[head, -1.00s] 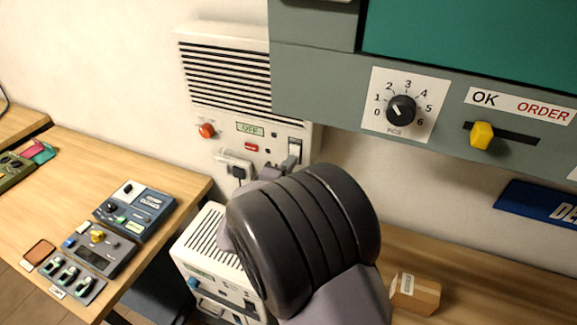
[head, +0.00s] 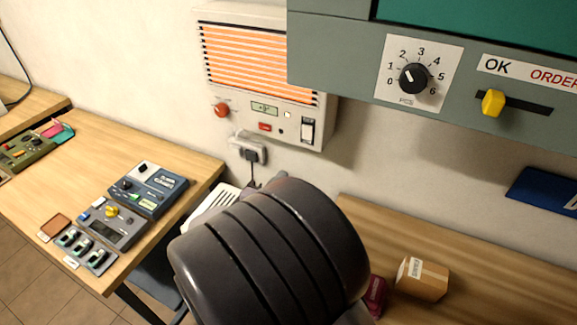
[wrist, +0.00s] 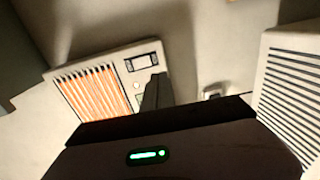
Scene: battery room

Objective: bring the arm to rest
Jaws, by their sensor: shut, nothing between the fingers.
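My arm (head: 270,260) fills the lower middle of the head view and hides most of my gripper. In the wrist view the dark fingers of my gripper (wrist: 155,92) are together and empty. They appear in front of the lower part of the white wall heater (wrist: 95,85), overlapping its panel in the picture; I cannot tell the gap. In the head view the heater (head: 205,55) has glowing orange bars, a red knob (head: 221,110), a small display (head: 264,108) and a rocker switch (head: 308,130).
A plug in a wall socket (head: 250,150) sits below the heater. A grey cabinet (head: 340,50) with a dial (head: 413,77) and yellow slider (head: 493,103) overhangs at the right. A cardboard box (head: 422,279) lies on the right bench. Control boxes (head: 148,188) stand on the left table.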

